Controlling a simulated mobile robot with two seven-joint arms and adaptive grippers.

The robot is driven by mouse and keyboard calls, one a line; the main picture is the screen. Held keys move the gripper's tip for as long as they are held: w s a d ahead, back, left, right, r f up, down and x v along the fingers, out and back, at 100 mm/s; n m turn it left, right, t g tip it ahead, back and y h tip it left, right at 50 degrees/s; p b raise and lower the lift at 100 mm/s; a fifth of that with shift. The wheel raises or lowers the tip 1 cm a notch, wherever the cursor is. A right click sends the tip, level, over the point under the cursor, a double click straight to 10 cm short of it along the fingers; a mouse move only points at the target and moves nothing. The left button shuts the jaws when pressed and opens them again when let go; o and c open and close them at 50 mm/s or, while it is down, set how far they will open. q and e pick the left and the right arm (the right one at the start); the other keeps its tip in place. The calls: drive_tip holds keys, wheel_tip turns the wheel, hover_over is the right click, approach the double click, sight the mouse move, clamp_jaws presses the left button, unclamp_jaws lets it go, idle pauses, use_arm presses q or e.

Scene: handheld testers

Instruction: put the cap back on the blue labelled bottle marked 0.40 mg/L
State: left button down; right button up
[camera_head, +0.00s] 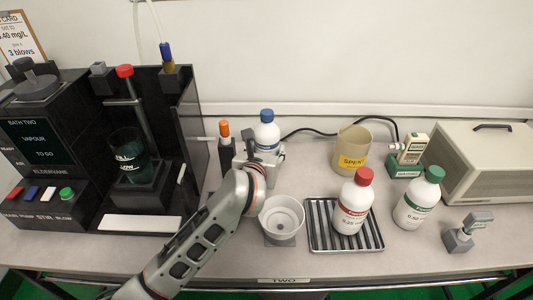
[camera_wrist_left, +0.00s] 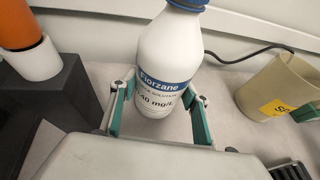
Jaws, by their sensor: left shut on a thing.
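The blue-labelled bottle (camera_head: 267,134) stands at the back of the bench, white with a blue band. In the left wrist view its label (camera_wrist_left: 165,85) reads Florzane and ".40 mg/L", its first digit hidden. A blue cap (camera_head: 267,115) sits on top of the bottle in the head view; the wrist view cuts the top off. My left gripper (camera_head: 264,160) is at the bottle's lower body, its green-padded fingers (camera_wrist_left: 158,108) on either side, shut on it. My right gripper is not in view.
A red-capped bottle (camera_head: 352,205) stands on a ribbed tray (camera_head: 318,238); a green-capped bottle (camera_head: 418,200) is to its right. A white bowl (camera_head: 282,215) is close to my left arm. A beige "SPENT" beaker (camera_head: 352,150) and an orange-topped holder (camera_head: 225,140) flank the blue-labelled bottle.

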use_arm(q)
drive_tip(key=shift+f, duration=0.5)
drive_tip(key=shift+r, duration=0.1)
drive_tip(key=shift+f, duration=0.2)
drive_tip(key=c, duration=1.1)
unclamp_jaws()
drive_tip(key=shift+o, duration=0.2)
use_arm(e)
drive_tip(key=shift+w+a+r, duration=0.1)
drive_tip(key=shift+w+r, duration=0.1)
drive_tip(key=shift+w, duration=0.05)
